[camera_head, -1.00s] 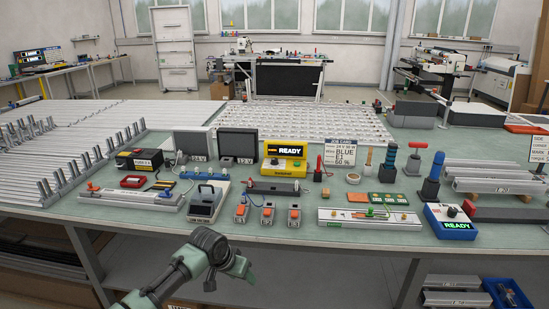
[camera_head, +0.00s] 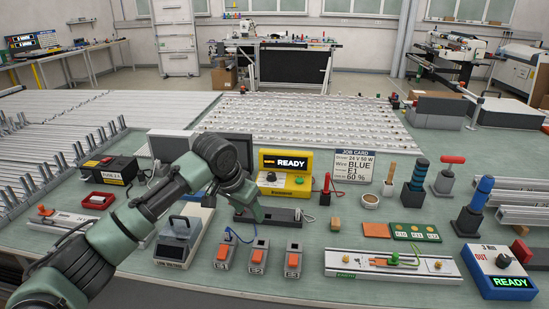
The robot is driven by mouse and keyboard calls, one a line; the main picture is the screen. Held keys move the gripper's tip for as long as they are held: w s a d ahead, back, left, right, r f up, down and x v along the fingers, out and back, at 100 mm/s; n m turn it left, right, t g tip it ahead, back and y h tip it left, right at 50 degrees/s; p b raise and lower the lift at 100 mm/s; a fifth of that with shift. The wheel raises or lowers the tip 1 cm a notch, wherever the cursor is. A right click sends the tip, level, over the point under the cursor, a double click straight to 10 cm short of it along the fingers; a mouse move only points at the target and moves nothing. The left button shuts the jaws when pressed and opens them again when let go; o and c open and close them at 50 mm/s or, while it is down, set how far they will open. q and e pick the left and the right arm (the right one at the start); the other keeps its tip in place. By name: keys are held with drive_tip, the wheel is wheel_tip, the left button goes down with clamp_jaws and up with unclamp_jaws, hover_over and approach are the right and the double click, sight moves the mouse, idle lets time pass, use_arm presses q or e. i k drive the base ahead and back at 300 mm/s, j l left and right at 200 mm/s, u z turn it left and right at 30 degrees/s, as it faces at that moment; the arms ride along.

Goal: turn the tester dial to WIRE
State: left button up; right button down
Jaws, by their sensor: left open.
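The yellow tester (camera_head: 294,188) stands on the bench with its display reading READY. A dark dial (camera_head: 271,177) sits on the left of its front face, with a green button (camera_head: 299,180) to its right. Dial markings are too small to read. My left gripper (camera_head: 255,214) is open, just in front of and left of the yellow tester, apart from the dial as far as I can see. My left arm covers part of the bench left of it. A blue box (camera_head: 497,268) at the right also reads READY and has a dark knob. My right gripper is not in view.
Several orange-topped switches (camera_head: 257,256) stand nearer the bench edge. The low-voltage unit (camera_head: 178,243) is beside my arm. A job card (camera_head: 353,165) and a red-handled tool (camera_head: 326,190) stand to the right.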

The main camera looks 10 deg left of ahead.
sight(271, 177)
drive_tip(key=i, duration=0.9)
